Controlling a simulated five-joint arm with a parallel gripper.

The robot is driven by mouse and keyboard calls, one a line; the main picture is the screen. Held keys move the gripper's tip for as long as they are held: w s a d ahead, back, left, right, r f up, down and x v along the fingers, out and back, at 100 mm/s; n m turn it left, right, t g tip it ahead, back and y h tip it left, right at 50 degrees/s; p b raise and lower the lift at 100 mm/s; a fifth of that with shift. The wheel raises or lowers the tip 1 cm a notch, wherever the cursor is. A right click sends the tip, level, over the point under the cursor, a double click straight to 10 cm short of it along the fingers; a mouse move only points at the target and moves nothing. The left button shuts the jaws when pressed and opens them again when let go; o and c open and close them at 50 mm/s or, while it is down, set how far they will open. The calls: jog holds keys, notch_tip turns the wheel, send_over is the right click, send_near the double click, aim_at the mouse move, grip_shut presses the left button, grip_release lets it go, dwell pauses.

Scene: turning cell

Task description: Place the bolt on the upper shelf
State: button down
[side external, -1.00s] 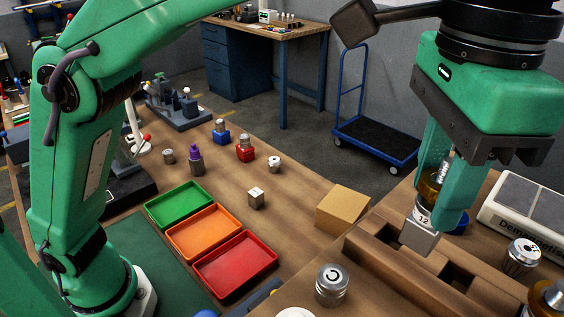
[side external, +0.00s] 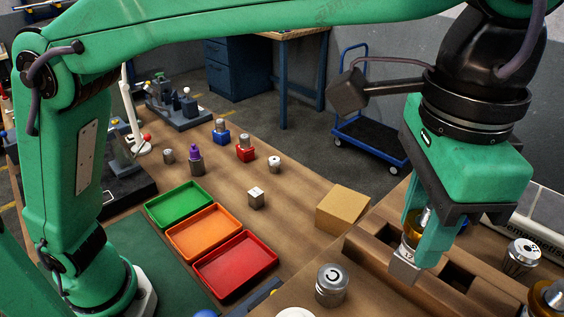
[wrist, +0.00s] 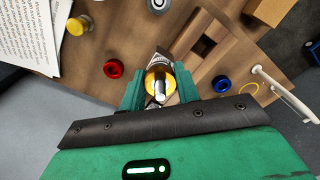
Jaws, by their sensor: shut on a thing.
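My gripper (side external: 418,250) is shut on a metal piece (side external: 409,248) with a silver lower end, a label that seems to read 12, a gold collar and a silver top. In the wrist view this piece (wrist: 160,86) sits between the green fingers. Its lower end is at a wooden block (side external: 365,248) with square pockets; I cannot tell whether it is in a pocket or just above. I cannot make out a plain bolt or an upper shelf.
Green (side external: 180,204), orange (side external: 205,232) and red (side external: 236,265) trays lie on the bench. A cardboard-coloured box (side external: 343,208) stands left of the block. A silver knurled cylinder (side external: 331,286) stands in front. Another silver piece (side external: 522,256) stands to the right.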

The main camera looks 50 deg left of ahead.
aim_at(406, 266)
jog(key=shift+f, duration=1.45)
jog(key=shift+f, duration=1.8)
jog(key=shift+f, duration=0.15)
jog(key=c, duration=1)
grip_release()
jog(key=shift+r, duration=6.1)
